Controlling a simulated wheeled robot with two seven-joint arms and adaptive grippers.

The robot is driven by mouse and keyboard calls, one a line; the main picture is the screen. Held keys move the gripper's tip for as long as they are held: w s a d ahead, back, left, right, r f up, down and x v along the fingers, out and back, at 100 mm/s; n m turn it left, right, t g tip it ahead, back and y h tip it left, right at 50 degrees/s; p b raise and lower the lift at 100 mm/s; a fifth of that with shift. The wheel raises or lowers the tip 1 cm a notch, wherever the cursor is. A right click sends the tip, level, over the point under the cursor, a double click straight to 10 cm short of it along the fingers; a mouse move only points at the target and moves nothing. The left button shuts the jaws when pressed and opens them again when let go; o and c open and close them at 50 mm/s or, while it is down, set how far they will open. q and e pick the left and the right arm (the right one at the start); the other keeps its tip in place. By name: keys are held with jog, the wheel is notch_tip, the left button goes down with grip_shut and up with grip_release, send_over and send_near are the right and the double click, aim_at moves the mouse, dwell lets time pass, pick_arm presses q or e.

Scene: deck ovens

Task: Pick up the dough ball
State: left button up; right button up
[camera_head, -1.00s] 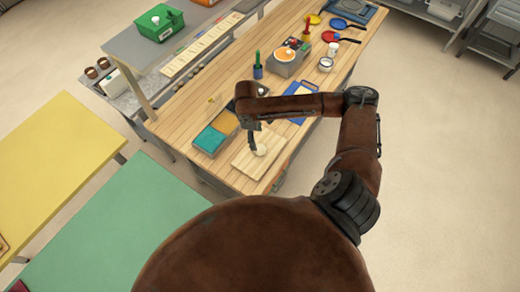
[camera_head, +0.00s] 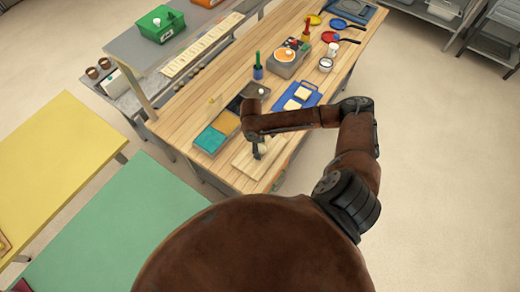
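A pale dough ball (camera_head: 263,148) shows partly at the tip of my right gripper (camera_head: 258,152), over the light wooden board (camera_head: 249,166) at the near end of the table. The gripper points down and hides most of the ball. I cannot tell whether its fingers are open or closed on the ball, or whether the ball touches the board. My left gripper is not in view.
Teal, orange and dark trays (camera_head: 210,140) stand left of the board; the dark one holds a small white ball (camera_head: 262,91). A blue board (camera_head: 297,95) with pale slices lies behind my arm.

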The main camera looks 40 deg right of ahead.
jog(key=c, duration=1.1)
jog(key=shift+r, duration=0.1)
